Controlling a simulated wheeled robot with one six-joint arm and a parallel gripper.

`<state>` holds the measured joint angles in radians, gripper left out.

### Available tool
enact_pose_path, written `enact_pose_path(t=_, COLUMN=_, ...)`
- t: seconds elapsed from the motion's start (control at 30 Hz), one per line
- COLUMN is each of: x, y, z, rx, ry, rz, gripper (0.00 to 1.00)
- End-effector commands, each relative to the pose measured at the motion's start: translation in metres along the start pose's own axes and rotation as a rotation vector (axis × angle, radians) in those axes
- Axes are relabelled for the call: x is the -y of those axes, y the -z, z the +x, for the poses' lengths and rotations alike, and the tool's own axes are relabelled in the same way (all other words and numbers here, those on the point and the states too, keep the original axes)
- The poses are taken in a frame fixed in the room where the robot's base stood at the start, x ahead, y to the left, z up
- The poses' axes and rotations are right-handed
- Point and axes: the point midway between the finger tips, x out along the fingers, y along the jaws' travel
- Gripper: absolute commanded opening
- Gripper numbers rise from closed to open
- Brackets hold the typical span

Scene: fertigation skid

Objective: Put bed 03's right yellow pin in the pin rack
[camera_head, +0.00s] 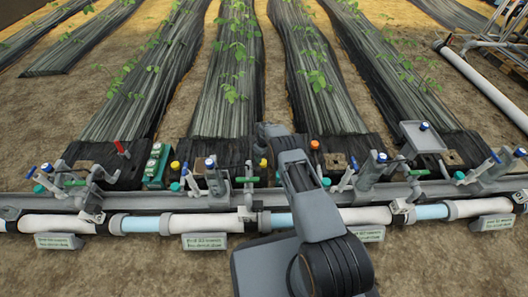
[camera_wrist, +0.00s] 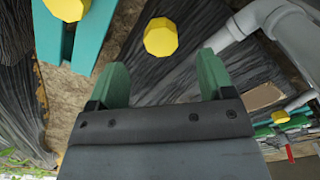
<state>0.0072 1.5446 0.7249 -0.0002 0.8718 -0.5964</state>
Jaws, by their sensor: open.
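In the head view, the right yellow pin (camera_head: 263,162) stands at the front edge of a bed strip, just right of a grey filter body. A second yellow pin (camera_head: 175,165) stands to the left. In the wrist view, a yellow pin head (camera_wrist: 160,37) lies ahead of and between my fingertips, apart from both. My gripper (camera_wrist: 162,72) is open and empty, with two green fingers. In the head view, my arm largely hides its fingers. A green block (camera_head: 157,165), possibly the pin rack, stands left of the left pin.
A teal forked part (camera_wrist: 85,35) with a yellow piece (camera_wrist: 68,8) is close at the wrist view's upper left. Grey pipe (camera_wrist: 255,18) runs at upper right. Bare soil lies before the pipe.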

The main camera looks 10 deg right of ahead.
Motion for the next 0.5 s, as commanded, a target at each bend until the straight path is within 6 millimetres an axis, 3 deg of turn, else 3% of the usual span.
enact_pose_path(t=0.03, x=0.0, y=0.0, z=0.014, rx=0.001, ry=0.0, rz=0.0, gripper=0.74)
enact_pose_path(t=0.2, x=0.0, y=0.0, z=0.036, rx=0.001, ry=0.0, rz=0.0, gripper=0.74)
enact_pose_path(t=0.5, x=0.0, y=0.0, z=0.053, rx=0.0, ry=0.0, rz=0.0, gripper=0.74)
